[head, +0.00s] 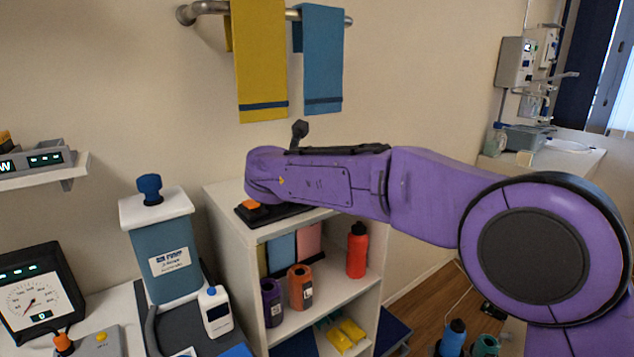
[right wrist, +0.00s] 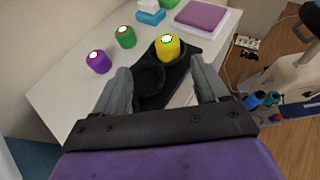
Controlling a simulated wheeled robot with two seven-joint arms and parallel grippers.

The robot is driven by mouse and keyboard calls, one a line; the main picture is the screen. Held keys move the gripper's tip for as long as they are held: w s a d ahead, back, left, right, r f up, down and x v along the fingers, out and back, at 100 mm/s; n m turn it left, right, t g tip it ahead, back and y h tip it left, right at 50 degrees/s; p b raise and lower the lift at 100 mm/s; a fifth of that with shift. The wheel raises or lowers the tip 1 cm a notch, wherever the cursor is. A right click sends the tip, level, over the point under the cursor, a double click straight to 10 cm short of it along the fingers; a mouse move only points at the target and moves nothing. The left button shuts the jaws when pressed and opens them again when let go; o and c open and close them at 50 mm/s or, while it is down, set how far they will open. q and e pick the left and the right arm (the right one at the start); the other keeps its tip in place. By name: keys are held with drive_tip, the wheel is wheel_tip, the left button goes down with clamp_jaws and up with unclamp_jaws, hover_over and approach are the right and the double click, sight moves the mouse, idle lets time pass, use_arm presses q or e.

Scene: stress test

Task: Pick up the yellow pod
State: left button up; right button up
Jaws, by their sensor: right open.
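The yellow pod (right wrist: 168,47) stands upright in a cup of a black two-cup holder (right wrist: 187,65) in the right wrist view. The holder's nearer cup is empty. My right gripper (right wrist: 160,84) is open and empty, with one finger on each side of the holder's near part. The pod is beyond the fingertips, apart from them. In the head view my purple right arm reaches left over the white shelf unit (head: 240,228); its gripper and the yellow pod cannot be made out there. My left gripper is not in view.
A green pod (right wrist: 125,37) and a purple pod (right wrist: 98,61) stand left of the holder on the white surface (right wrist: 72,92). A purple square block (right wrist: 201,16) and small blocks (right wrist: 150,12) lie behind. The surface's right edge drops to brown floor.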

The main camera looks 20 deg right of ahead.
drive_tip(key=shift+w+d+f+p, duration=0.25)
drive_tip(key=shift+w+d+p, duration=0.35)
drive_tip(key=shift+w+d, duration=0.3)
drive_tip(key=shift+d, duration=0.2)
drive_tip(key=p+x, duration=0.3)
drive_tip(key=x, duration=0.3)
drive_tip(key=shift+a+f, duration=0.1)
drive_tip(key=shift+a, duration=0.05)
drive_tip(key=shift+f, duration=0.2)
drive_tip(key=shift+s+r, duration=0.15)
drive_tip(key=shift+s, duration=0.05)
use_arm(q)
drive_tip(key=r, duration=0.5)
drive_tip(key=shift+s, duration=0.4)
use_arm(e)
drive_tip(key=c, duration=1.1)
